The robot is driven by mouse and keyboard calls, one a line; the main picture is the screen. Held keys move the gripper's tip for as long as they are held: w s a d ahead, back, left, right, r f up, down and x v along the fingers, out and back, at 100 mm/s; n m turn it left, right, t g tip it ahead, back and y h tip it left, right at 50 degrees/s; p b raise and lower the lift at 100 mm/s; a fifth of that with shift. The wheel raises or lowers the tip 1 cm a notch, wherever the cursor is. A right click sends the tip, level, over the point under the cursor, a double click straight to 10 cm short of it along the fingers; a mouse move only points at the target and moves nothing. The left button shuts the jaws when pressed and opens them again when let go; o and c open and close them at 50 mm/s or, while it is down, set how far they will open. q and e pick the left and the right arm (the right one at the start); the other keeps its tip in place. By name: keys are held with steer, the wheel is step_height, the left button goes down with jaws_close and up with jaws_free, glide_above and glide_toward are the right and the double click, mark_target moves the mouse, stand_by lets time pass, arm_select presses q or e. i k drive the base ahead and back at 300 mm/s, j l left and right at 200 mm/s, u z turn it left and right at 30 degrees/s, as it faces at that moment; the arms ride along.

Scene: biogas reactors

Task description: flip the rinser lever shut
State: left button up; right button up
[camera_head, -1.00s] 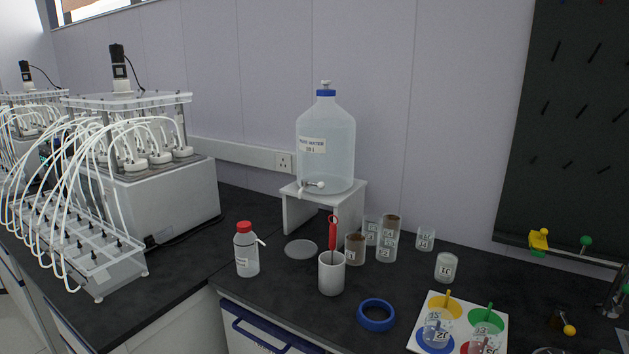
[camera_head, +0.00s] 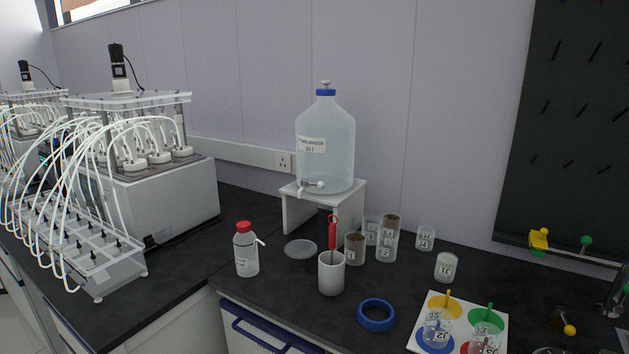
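No part clearly recognisable as the rinser or its lever shows. At the right side of the bench is a small dark fitting with a yellow knob (camera_head: 569,329). Behind it, in front of the dark board, stand a yellow valve handle (camera_head: 538,239) and a green knob (camera_head: 586,241). A grey metal fitting (camera_head: 612,297) is cut off by the right edge. I cannot tell which of these, if any, belongs to the rinser. Neither of my grippers is in view.
A large water carboy (camera_head: 326,150) stands on a white stand (camera_head: 345,198). A red-capped bottle (camera_head: 246,252), a white cup (camera_head: 331,275), a blue ring (camera_head: 376,315), several labelled jars and a colour-spotted tray (camera_head: 497,303) occupy the black bench. Reactors with tubing (camera_head: 150,190) fill the left.

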mark_target(560, 312)
steer(key=z, duration=1.45)
